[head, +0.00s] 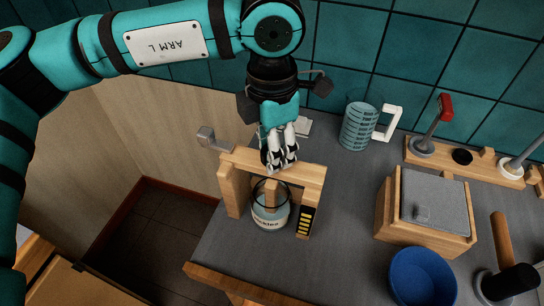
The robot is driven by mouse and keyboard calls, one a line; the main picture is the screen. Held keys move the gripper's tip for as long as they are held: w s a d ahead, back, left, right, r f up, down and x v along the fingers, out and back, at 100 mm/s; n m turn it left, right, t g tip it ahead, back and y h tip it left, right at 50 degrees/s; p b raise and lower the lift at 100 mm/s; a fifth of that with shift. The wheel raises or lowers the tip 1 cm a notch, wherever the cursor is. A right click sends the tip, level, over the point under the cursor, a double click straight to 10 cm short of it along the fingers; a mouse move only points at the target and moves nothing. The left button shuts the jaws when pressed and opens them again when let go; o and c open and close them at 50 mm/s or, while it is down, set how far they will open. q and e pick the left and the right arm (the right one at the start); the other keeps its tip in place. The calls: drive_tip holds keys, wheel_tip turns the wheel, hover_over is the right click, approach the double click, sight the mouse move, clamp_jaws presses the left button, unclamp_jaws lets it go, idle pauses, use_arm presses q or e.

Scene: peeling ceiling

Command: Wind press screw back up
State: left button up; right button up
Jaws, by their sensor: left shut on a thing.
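A small wooden press (310,175) stands near the left end of the grey counter, with two posts and a crossbeam. A glass jar (270,217) with a pale label stands upright between the posts. My left gripper (279,162) points down from above and is shut at the top middle of the crossbeam, on the press screw. Its fingers hide the top of the screw. A wooden part shows below the beam at the jar's mouth; whether it touches the jar I cannot tell. My right gripper is out of view.
Right are a wooden box with a grey lid (436,201), a blue bowl (422,277), a wooden rack with a red-handled lever (445,108) and a wooden-handled tool (502,242). The tiled wall is close behind.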

use_arm(q)
drive_tip(key=o, duration=1.2)
drive_tip(key=shift+c, duration=0.2)
drive_tip(key=shift+r, duration=0.1)
wheel_tip(320, 180, up, 12)
